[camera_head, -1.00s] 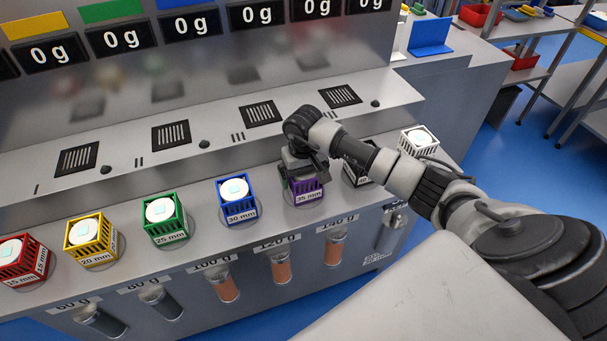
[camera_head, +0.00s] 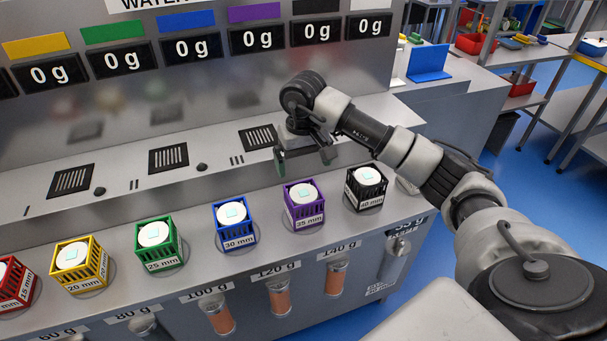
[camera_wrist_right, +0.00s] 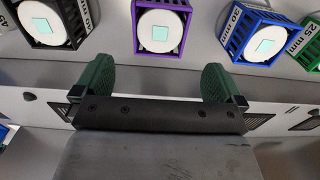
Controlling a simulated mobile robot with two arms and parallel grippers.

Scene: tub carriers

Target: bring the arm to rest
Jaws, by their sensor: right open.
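My right gripper (camera_head: 305,156) is open and empty. It hangs above the back of the machine's ledge, behind and clear of the purple carrier (camera_head: 304,211). In the right wrist view its two green fingers (camera_wrist_right: 157,78) are spread wide with nothing between them. The purple carrier (camera_wrist_right: 140,42) shows there just beyond the fingers, with a white round tub (camera_wrist_right: 161,30) in it. My right arm reaches in from the right side of the head view. My left gripper is not in view.
Along the ledge stand the black carrier (camera_head: 352,197), blue carrier (camera_head: 238,238), green carrier (camera_head: 156,260), yellow carrier (camera_head: 83,282) and red carrier (camera_head: 14,298). A white carrier (camera_head: 407,186) is mostly behind my arm. The display panel (camera_head: 190,45) rises behind. Blue floor (camera_head: 545,140) is at right.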

